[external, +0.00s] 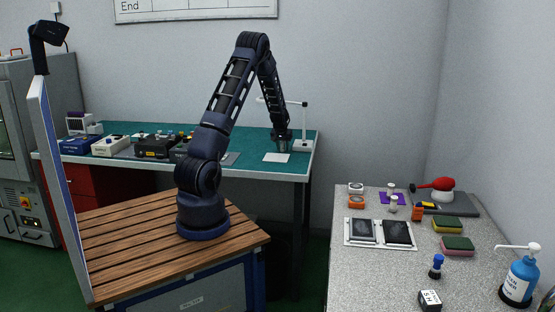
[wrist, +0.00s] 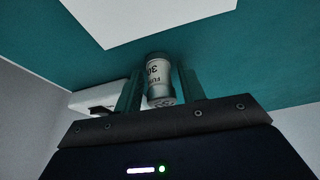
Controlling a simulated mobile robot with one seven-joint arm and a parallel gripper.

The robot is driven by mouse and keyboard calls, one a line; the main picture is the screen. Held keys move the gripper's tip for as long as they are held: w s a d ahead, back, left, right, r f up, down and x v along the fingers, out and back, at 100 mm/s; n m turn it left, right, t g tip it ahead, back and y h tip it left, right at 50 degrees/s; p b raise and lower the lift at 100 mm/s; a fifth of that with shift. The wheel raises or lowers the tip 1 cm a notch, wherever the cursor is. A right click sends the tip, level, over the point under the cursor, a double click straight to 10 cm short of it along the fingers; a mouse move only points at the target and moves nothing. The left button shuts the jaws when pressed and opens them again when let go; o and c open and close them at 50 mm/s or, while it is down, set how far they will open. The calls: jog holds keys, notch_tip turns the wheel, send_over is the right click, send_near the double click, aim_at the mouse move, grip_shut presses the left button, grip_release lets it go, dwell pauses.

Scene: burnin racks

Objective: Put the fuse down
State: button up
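The fuse (wrist: 158,78) shows in the wrist view as a small light cylinder with dark lettering and metal-looking ends. My gripper (wrist: 158,85) has one finger on each side of it and looks shut on it. In the external view my gripper (external: 282,146) points down over the green bench top (external: 225,150), close to a white sheet (external: 276,157). The fuse is too small to make out there. The white sheet (wrist: 145,18) also shows in the wrist view, beyond the fuse. I cannot tell whether the fuse touches the bench.
A white stand (external: 303,125) rises just right of my gripper. Several instrument boxes (external: 153,146) line the bench to the left. A separate speckled counter (external: 385,278) at the right holds sponges, a tray (external: 349,242) and a blue pump bottle (external: 520,280).

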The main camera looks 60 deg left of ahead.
jog(key=shift+o, duration=0.5)
jog(key=shift+r, duration=0.25)
jog(key=v, duration=1.1)
jog(key=s+d+r+m+h, duration=0.1)
jog(key=s+d+r, duration=0.3)
jog(key=d+r, duration=0.3)
jog(key=s+d+r+m+t, duration=0.1)
jog(key=s+d+r, duration=0.4)
jog(key=d, duration=0.3)
jog(key=s+d+r+m+h, duration=0.1)
jog(key=s+d+r+m, duration=0.1)
jog(key=s+d+r, duration=0.4)
jog(key=s+d+r+m, duration=0.2)
jog(key=s+d, duration=0.6)
jog(key=s, duration=0.3)
jog(key=s+d+r+m+h, duration=0.1)
jog(key=s+d+m, duration=0.1)
jog(key=s+d, duration=0.7)
jog(key=s, duration=0.3)
jog(key=shift+s+r, duration=0.2)
jog(key=shift+r, duration=0.15)
jog(key=shift+o, duration=0.4)
